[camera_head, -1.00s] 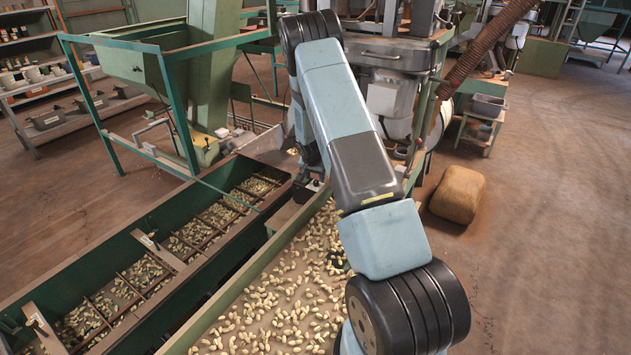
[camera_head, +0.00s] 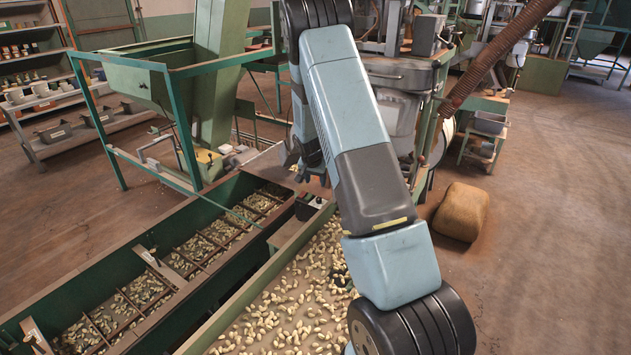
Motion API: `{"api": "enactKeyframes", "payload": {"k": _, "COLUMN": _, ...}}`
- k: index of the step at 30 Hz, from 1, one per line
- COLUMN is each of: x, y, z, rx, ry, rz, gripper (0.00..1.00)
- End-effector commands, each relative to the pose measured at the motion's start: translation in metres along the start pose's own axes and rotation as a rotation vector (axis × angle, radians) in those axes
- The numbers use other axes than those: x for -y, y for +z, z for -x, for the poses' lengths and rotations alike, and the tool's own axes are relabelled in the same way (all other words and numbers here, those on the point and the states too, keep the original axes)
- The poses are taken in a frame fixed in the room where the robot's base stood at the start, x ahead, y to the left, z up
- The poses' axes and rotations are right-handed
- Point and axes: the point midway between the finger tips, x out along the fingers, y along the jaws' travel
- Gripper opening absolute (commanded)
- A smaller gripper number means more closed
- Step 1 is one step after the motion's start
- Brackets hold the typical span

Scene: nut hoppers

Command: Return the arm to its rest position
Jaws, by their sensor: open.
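My arm, pale blue and dark grey, rises from the bottom right of the head view and bends at a black ribbed joint at the top edge. Its far part comes down behind the near link, partly hidden by it. My gripper (camera_head: 298,170) shows small and dark at the end of that part, left of the near link. It is open, with nothing seen between its fingers. It hangs above the far end of the peanut troughs, near a small control box; whether it touches anything cannot be told.
A long green trough (camera_head: 160,232) with divided bays of peanuts lies at the left. A wider peanut tray (camera_head: 262,283) runs beside it. A green hopper (camera_head: 150,80) stands behind. A brown sack (camera_head: 461,212) lies on the floor at right, where floor is open.

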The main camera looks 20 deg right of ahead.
Motion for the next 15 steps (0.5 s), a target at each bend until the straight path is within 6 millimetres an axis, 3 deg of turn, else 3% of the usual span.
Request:
{"api": "enactKeyframes", "payload": {"k": 9, "x": 0.0, "y": -0.001, "z": 0.003, "rx": -0.001, "ry": -0.001, "rz": 0.001, "gripper": 0.53}}
{"api": "enactKeyframes", "payload": {"k": 15, "x": 0.001, "y": -0.004, "z": 0.041, "rx": -0.005, "ry": -0.015, "rz": 0.02, "gripper": 0.53}}
